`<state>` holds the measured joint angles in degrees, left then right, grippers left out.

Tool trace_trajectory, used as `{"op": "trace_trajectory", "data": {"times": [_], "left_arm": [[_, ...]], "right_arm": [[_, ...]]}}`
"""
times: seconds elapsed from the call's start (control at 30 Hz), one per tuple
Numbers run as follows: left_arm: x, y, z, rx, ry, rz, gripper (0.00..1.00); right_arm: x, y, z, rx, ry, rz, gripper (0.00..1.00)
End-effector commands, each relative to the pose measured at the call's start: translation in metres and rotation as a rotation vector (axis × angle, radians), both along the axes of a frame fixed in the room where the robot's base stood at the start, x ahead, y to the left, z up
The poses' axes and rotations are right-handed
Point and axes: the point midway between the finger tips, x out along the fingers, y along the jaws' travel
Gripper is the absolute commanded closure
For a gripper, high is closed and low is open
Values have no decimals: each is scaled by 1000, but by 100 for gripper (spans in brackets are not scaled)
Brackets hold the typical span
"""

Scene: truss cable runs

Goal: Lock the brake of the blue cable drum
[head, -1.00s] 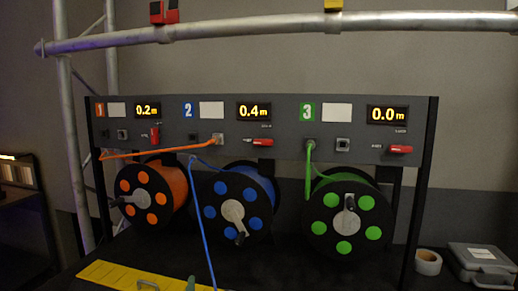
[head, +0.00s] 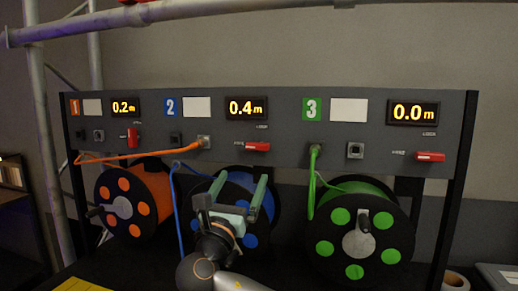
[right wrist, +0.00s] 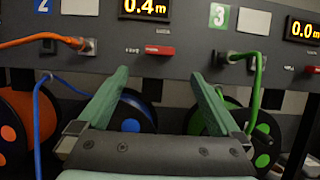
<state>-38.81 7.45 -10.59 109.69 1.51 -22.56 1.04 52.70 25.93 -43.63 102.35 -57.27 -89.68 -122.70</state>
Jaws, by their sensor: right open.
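The blue cable drum (head: 268,208) hangs under section 2 of the grey panel, partly hidden by my right gripper. Its brake lever is the red handle (head: 257,146) on the panel, below the 0.4 m display. The handle lies horizontal, with a label at its left and a LOCK label above it. It also shows in the right wrist view (right wrist: 160,50). My right gripper (head: 238,183) is open and empty, with green fingers pointing at the panel. In the right wrist view the handle appears between and beyond the fingertips (right wrist: 160,74), apart from them. My left gripper is out of view.
An orange drum (head: 133,205) is at left and a green drum (head: 360,235) at right. The orange cable (head: 140,158) crosses to a section 2 socket. The blue cable (head: 178,215) hangs left of my gripper. The green cable (head: 312,185) hangs at section 3.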

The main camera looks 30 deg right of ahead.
Motion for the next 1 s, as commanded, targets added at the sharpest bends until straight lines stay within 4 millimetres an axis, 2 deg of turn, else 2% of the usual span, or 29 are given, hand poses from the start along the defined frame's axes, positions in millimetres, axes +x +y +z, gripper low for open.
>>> {"op": "trace_trajectory", "data": {"times": [0.17, 0.6, 0.8, 1.0], "left_arm": [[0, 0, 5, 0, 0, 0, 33], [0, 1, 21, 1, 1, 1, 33], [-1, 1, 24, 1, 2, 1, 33], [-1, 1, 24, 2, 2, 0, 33]], "right_arm": [[10, -14, 9, -2, 0, -5, 0], [61, -74, 41, 1, 0, -3, 0], [73, -85, 47, 1, 1, 0, 0], [75, -88, 47, 1, 2, 1, 0]]}}
